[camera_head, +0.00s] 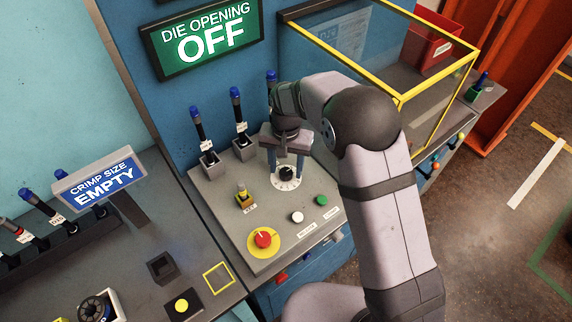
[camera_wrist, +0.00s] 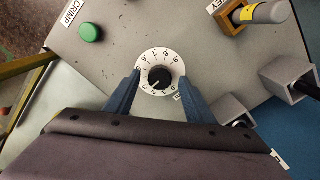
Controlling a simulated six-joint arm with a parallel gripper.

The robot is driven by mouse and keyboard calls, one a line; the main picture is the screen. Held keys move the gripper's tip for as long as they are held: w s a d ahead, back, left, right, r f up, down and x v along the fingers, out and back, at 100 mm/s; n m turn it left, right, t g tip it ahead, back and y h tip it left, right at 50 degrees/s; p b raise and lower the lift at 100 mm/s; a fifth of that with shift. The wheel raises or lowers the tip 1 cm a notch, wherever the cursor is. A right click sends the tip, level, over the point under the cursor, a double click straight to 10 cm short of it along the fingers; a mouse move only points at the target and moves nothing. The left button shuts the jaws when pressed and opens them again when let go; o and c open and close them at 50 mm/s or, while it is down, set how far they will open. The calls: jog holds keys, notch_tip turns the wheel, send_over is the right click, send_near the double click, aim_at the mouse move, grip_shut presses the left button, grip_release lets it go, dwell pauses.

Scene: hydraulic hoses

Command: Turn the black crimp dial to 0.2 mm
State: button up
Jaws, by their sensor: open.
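The black crimp dial (camera_head: 287,173) is a small round knob on a white numbered scale plate (camera_head: 286,184), on the grey console top. The wrist view shows the dial (camera_wrist: 159,77) from above; a pale mark on the knob points to the lower left, and the figures are too small to read surely. My gripper (camera_head: 286,168) reaches down over the dial. In the wrist view its two blue fingers (camera_wrist: 158,80) are open, one on each side of the knob, with a gap visible on both sides.
Blue-capped levers (camera_head: 239,118) stand behind the dial. A key switch (camera_head: 243,195), a red button (camera_head: 263,239) on yellow, a white button (camera_head: 297,217) and a green button (camera_head: 321,200) lie around it. A yellow-framed clear guard (camera_head: 400,60) stands at right.

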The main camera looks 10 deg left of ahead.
jog(key=shift+f, duration=0.3)
jog(key=c, duration=1.1)
jog(key=shift+o, duration=0.2)
jog(key=shift+n+b, duration=0.35)
jog(key=shift+n, duration=2.45)
jog(key=shift+w+r, duration=0.1)
jog(key=o, duration=1.1)
jog(key=shift+c, duration=0.2)
